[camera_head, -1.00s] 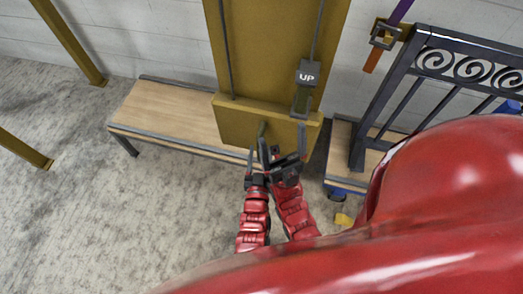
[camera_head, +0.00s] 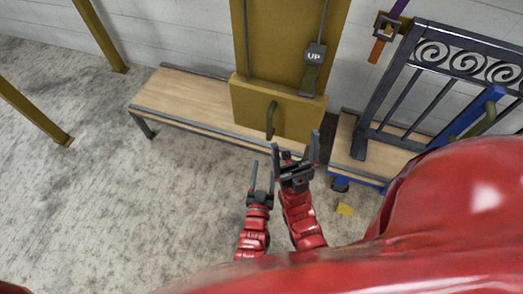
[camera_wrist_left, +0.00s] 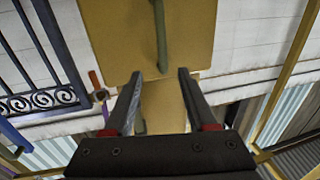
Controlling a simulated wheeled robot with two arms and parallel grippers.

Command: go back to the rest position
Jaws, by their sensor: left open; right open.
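My left gripper (camera_head: 262,172) is open and empty, low in front of the bench in the head view. My right gripper (camera_head: 296,148) is open and empty, a little above and to the right of it. The yellow gate panel (camera_head: 290,115) stands beyond them with a dark green handle (camera_head: 271,120), apart from the left gripper. In the left wrist view, my left gripper's open fingers (camera_wrist_left: 160,74) point toward the panel (camera_wrist_left: 110,40), with the green handle (camera_wrist_left: 161,40) ahead between them. Part of my red arms is hidden behind my own red body.
A wooden bench (camera_head: 195,97) runs along the wall, left of the panel. A dark scrollwork gate (camera_head: 465,62) and a blue frame (camera_head: 470,120) stand at the right.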

